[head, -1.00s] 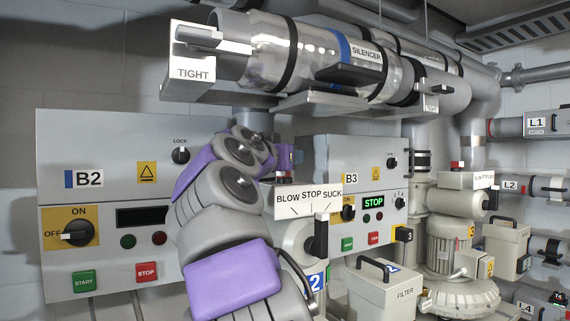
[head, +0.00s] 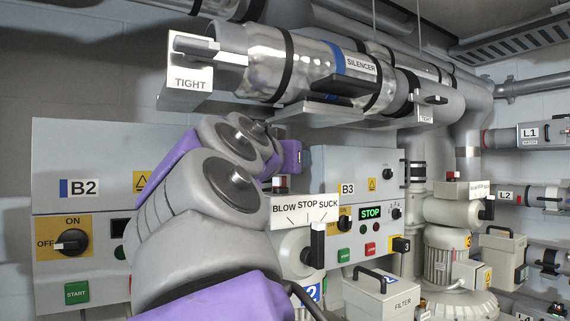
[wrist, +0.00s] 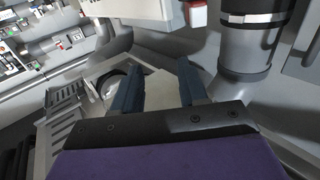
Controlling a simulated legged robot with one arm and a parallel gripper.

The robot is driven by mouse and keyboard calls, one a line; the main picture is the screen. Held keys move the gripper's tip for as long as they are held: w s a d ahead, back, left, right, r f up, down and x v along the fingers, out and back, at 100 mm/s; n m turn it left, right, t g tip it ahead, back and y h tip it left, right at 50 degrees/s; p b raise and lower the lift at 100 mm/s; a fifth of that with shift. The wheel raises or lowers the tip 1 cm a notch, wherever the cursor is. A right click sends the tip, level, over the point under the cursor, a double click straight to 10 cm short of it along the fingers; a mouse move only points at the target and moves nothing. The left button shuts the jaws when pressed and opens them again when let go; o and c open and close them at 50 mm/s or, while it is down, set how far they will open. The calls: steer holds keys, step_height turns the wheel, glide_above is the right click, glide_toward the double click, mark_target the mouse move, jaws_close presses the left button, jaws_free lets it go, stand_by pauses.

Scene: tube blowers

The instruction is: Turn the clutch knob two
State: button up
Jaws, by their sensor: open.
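No label reading "clutch" is legible. A blue tag with a 2 (head: 313,291) sits below a pale round housing with a black lever (head: 318,246), under a BLOW STOP SUCK plate (head: 304,209); the lever stands upright near STOP. The B2 panel (head: 105,165) has a black rotary knob (head: 72,242) at an OFF/ON scale; my arm covers the panel's right part. In the wrist view my gripper (wrist: 160,84) is open, its blue-grey fingers apart with nothing gripped. A pale flat surface shows beyond them. The gripper is hidden in the head view.
The B3 panel (head: 330,170) has a lit STOP display (head: 371,213). A FILTER box (head: 385,300) stands at the lower middle. The SILENCER pipe (head: 310,65) runs overhead, with a TIGHT plate (head: 190,84). A grey vertical pipe (wrist: 247,45) stands right of my fingers in the wrist view.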

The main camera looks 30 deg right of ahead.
steer(key=s+a, duration=0.2)
steer(key=s, duration=0.4)
steer(key=shift+s+r, duration=0.15)
steer(key=shift+r, duration=0.15)
